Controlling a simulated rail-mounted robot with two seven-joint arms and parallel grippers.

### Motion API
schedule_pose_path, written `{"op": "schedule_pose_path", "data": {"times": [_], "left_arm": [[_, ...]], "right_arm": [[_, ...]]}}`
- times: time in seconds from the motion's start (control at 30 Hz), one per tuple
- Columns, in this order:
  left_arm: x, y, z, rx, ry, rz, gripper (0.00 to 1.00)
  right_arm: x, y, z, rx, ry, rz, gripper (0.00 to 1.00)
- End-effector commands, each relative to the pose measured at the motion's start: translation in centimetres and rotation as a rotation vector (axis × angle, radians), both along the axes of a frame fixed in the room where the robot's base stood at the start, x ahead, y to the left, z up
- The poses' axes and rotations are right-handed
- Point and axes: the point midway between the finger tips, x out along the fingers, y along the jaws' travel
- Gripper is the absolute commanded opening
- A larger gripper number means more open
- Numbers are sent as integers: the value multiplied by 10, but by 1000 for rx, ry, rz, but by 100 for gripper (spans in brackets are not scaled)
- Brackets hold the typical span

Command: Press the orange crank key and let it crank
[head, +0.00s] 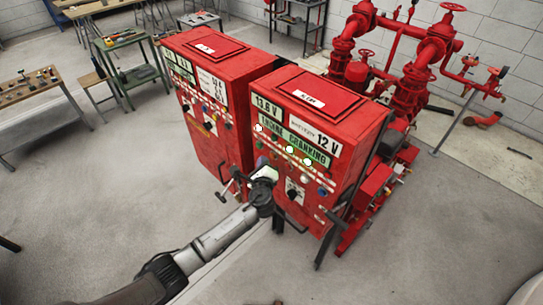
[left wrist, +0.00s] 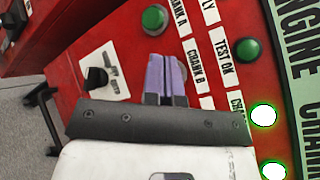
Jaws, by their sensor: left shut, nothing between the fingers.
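The red controller cabinet (head: 352,148) on the right carries the panel my left gripper (head: 267,170) is at. Its green display (head: 308,150) reads "ENGINE CRANKING". In the left wrist view the purple fingers (left wrist: 166,78) are together, empty, with their tips at the panel between the labels "CRANK A" (left wrist: 180,18) and "CRANK B" (left wrist: 196,66). I see no orange key; the fingers or gripper body may hide it. I cannot tell whether the fingertips touch the panel. My right gripper is not in view.
Green buttons (left wrist: 154,18) and a black selector switch (left wrist: 97,78) are near the fingers. Several lamps (head: 290,149) glow on the panel. A second red cabinet (head: 205,95) stands to the left, red pump pipework (head: 420,60) behind.

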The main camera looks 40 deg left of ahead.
Motion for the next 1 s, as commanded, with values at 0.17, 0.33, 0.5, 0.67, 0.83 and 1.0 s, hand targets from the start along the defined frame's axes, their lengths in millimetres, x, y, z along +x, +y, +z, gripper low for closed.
{"op": "schedule_pose_path", "data": {"times": [0.17, 0.33, 0.5, 0.67, 0.83, 1.0], "left_arm": [[0, 0, 0, 0, 0, 0, 0], [-5, 1, 0, 1, 2, 1, 0], [-21, 4, 1, 0, 2, 0, 0], [-35, 7, 1, 1, 2, 0, 0], [-46, 8, 1, 0, 0, 0, 0], [-49, 9, -1, 0, 1, 1, 0]], "right_arm": [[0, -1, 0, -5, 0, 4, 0], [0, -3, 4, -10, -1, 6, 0], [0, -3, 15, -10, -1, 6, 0], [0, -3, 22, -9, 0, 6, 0], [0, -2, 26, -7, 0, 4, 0], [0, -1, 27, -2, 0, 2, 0]]}}
